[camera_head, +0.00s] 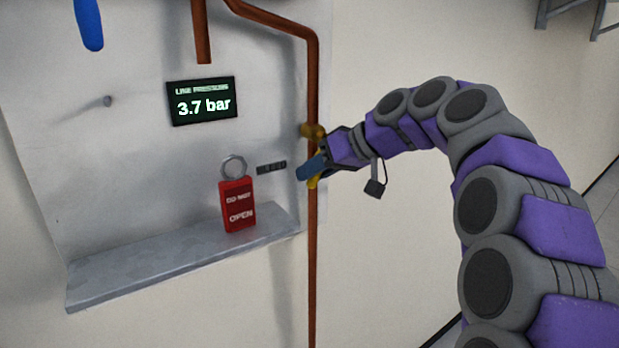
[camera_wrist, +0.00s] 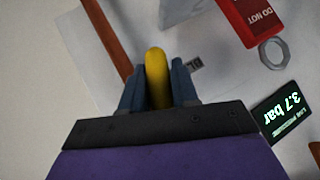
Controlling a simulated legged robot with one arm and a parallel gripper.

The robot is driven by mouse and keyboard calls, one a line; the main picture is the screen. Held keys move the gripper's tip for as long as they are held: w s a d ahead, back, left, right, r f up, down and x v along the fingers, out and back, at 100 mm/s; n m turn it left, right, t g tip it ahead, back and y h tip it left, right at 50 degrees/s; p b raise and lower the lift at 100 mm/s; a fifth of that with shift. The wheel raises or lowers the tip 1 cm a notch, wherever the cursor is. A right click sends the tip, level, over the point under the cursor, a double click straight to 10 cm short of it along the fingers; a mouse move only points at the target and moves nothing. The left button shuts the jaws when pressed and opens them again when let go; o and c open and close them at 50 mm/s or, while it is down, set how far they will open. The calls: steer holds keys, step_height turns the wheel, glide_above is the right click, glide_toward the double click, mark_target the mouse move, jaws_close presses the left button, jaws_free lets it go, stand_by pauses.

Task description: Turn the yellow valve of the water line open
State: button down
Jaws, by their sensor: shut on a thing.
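The yellow valve handle (camera_wrist: 156,72) stands between my two blue fingers in the wrist view. In the head view a bit of the yellow handle (camera_head: 313,183) shows below my fingers, and the brass valve body (camera_head: 313,131) sits on the copper pipe (camera_head: 313,80) just above. My gripper (camera_head: 312,168) reaches in from the right and is shut on the handle; it also shows in the wrist view (camera_wrist: 157,85). The handle appears to point down along the pipe, though my fingers hide much of it. The display (camera_head: 202,101) reads LINE PRESSURE 3.7 bar.
A red DO NOT OPEN lockout tag (camera_head: 238,205) with a metal ring stands on the grey shelf (camera_head: 165,262), left of the pipe. A small dark label (camera_head: 271,168) is on the panel beside my fingers. A blue handle (camera_head: 88,25) shows at upper left.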

steer(key=d+n+h+b, duration=0.1)
steer(key=w+d+f+t+h+b, duration=0.1)
steer(key=h, duration=0.1)
steer(key=shift+w+f+n+t, duration=0.2)
steer(key=shift+n+t, duration=0.1)
steer(key=shift+n, duration=0.1)
stand_by(0.3)
steer(key=c, duration=1.2)
jaws_free()
steer(key=shift+c, duration=0.2)
steer(key=shift+o, duration=1.4)
steer(key=shift+w, duration=0.25)
steer(key=shift+s+r, duration=0.2)
steer(key=p+v, duration=0.3)
steer(key=v, duration=1.4)
steer(key=shift+s+r+p, duration=0.15)
steer(key=shift+p, duration=0.15)
